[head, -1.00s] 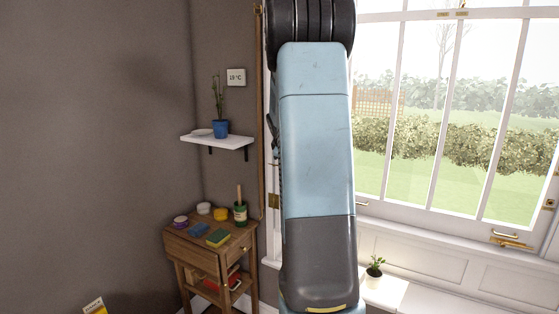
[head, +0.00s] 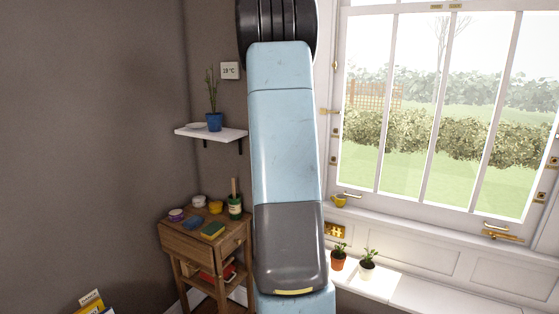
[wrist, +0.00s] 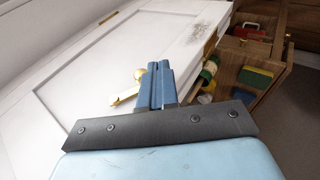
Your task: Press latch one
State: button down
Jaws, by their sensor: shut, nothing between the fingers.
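My gripper (wrist: 157,84) is shut and empty in the wrist view, its two blue fingers side by side over a white panelled surface (wrist: 110,60). A brass lever or latch (wrist: 126,92) sits on that surface just left of the fingertips; whether they touch it I cannot tell. In the head view the sash window (head: 440,110) has brass fittings on its frame, such as one at its left side (head: 330,111) and one at the lower right (head: 502,236). Which one is latch one I cannot tell. My arm hides my gripper in the head view.
A wooden side table (head: 195,235) with small pots and sponges stands left of my arm; it also shows in the wrist view (wrist: 262,80). Above it is a white shelf (head: 212,134) with a blue pot. Two potted plants (head: 367,266) stand on the window seat.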

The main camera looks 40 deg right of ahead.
jog(key=shift+w+d+f, duration=0.1)
jog(key=shift+d+f, duration=0.15)
jog(key=shift+f, duration=0.15)
jog(key=shift+r, duration=0.15)
dwell(1.3)
jog(key=shift+w+d+r, duration=0.1)
jog(key=shift+d+r, duration=0.05)
jog(key=shift+r, duration=0.8)
jog(key=s+a+r, duration=0.5)
jog(key=s+a, duration=0.2)
jog(key=a, duration=0.3)
jog(key=shift+a+r, duration=0.3)
jog(key=shift+a, duration=0.1)
